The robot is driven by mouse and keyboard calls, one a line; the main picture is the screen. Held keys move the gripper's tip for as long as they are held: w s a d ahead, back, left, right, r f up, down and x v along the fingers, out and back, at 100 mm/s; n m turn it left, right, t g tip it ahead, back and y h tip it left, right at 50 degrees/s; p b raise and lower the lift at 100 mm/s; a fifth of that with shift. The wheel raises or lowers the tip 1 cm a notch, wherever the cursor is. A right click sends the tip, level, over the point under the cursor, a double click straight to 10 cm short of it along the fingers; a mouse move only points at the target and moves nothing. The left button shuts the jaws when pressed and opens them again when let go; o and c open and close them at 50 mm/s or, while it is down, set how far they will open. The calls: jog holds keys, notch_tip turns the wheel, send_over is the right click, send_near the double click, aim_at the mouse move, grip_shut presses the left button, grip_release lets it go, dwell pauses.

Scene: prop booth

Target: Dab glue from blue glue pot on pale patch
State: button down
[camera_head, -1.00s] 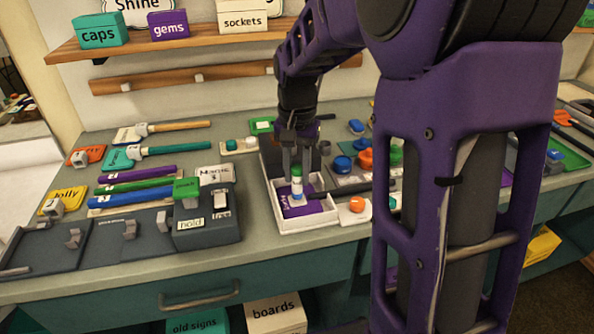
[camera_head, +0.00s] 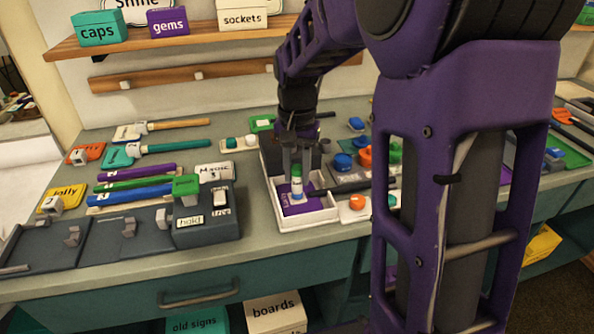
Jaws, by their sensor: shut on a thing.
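My gripper (camera_head: 297,172) points down over a white tray (camera_head: 308,221) in the middle of the counter. It is shut on a small upright applicator (camera_head: 297,187) with green, white and blue parts. The applicator's lower end is over a purple piece (camera_head: 313,208) in the tray; I cannot tell whether it touches. The purple piece has pale marks, but the pale patch is not clearly made out beside the applicator. A blue pot (camera_head: 342,162), which looks like the blue glue pot, stands right of the gripper.
An orange pot (camera_head: 366,159) stands beside the blue one. A white block with an orange knob (camera_head: 357,202) is right of the tray. A dark box with levers (camera_head: 207,225) is at left. My arm hides much of the counter's right side.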

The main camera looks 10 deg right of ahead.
jog(key=shift+f, duration=0.2)
jog(key=shift+w, duration=0.3)
jog(key=shift+s, duration=0.1)
dwell(0.3)
jog(key=shift+s, duration=0.35)
jog(key=shift+s, duration=0.1)
jog(key=shift+w+p, duration=0.45)
jog(key=shift+w, duration=0.1)
jog(key=shift+s, duration=0.35)
jog(key=shift+s, duration=0.2)
jog(key=shift+w, duration=0.25)
